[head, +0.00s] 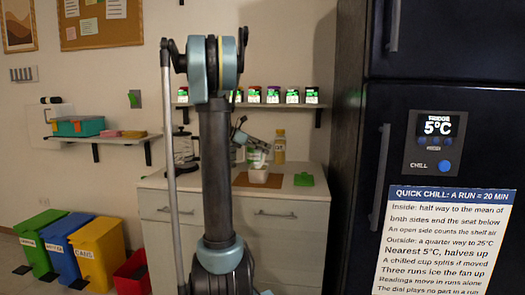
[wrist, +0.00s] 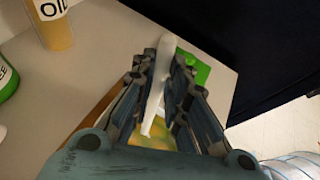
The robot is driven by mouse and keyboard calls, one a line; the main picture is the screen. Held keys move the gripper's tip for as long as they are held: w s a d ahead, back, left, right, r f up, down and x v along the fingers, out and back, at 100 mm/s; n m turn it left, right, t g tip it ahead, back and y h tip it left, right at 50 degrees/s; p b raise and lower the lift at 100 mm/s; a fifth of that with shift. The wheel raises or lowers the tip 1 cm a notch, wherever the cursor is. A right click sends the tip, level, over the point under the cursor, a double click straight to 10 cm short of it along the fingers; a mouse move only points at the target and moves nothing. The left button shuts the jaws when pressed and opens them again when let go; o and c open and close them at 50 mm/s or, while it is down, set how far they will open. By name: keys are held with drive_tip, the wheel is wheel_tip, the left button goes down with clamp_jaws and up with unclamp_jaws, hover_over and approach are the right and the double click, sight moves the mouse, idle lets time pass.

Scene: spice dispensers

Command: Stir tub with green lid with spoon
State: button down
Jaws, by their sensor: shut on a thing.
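My gripper (wrist: 165,62) is shut on a white spoon (wrist: 155,88), which runs lengthwise between its fingers in the wrist view. In the head view my gripper (head: 250,139) hangs above the counter, partly hidden by my arm. A small white tub (head: 258,175) stands open below it on a brown board (head: 243,180). A flat green lid (head: 303,180) lies on the counter to the tub's right; it also shows behind the fingers in the wrist view (wrist: 202,71). Something yellowish shows between the fingers. I cannot tell whether the spoon touches the tub.
A yellow oil bottle (head: 279,147) and a white-and-green container (head: 253,156) stand behind the tub. A glass press (head: 183,146) is at the counter's left. A shelf (head: 297,105) of spice dispensers is above. The dark fridge (head: 352,150) closes off the right side.

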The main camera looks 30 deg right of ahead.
drive_tip(key=shift+w, duration=0.1)
drive_tip(key=shift+s+d+r, duration=0.1)
drive_tip(key=shift+d+r, duration=0.4)
drive_tip(key=shift+r, duration=0.5)
drive_tip(key=shift+s+d+r, duration=0.1)
drive_tip(key=shift+d+r, duration=0.4)
drive_tip(key=shift+r, duration=0.55)
drive_tip(key=shift+d+r, duration=0.5)
drive_tip(key=shift+r, duration=0.5)
drive_tip(key=shift+r, duration=2.5)
